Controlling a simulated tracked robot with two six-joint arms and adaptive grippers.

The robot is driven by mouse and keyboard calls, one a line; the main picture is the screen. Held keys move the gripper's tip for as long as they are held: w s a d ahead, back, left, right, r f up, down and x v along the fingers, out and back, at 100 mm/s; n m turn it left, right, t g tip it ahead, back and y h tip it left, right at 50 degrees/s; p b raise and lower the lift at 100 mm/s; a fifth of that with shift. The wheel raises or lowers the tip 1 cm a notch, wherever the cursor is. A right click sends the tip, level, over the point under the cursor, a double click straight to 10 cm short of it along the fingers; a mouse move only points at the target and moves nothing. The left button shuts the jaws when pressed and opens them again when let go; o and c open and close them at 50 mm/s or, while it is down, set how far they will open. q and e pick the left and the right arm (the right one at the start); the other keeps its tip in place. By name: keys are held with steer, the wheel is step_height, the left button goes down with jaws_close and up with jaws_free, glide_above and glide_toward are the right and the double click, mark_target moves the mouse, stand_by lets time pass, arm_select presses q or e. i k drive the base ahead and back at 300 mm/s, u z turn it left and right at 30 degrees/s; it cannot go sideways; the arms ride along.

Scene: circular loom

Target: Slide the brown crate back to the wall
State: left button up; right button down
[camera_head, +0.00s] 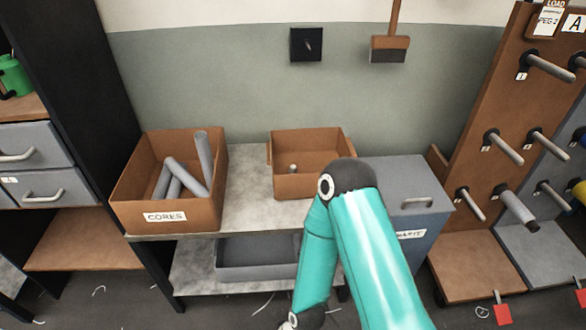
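Two brown open crates stand on the grey bench (245,205) against the wall. The left crate (190,215) carries a "CORES" label and holds several grey tubes. The smaller, unlabelled brown crate (298,187) stands further right, with a small pale object inside. Its front right corner is hidden by my teal arm. The gap between its back and the wall cannot be judged clearly. The arm's elbow is in front of the crate and its forearm runs down to the bottom edge. Neither gripper shows.
A grey-blue lidded bin (405,190) stands right of the bench. A grey tray (257,258) sits on the lower shelf. A peg board (480,150) with grey pegs rises at the right. Bench top is bare between the crates. A dark plate (306,44) hangs on the wall.

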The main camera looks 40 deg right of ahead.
mark_target(310, 149)
steer(key=z, duration=0.35)
steer(key=i, duration=1.05)
steer(key=z, duration=0.6)
steer(key=k, duration=0.7)
steer(key=z, duration=0.2)
steer(key=i, duration=0.75)
steer(key=u, duration=0.1)
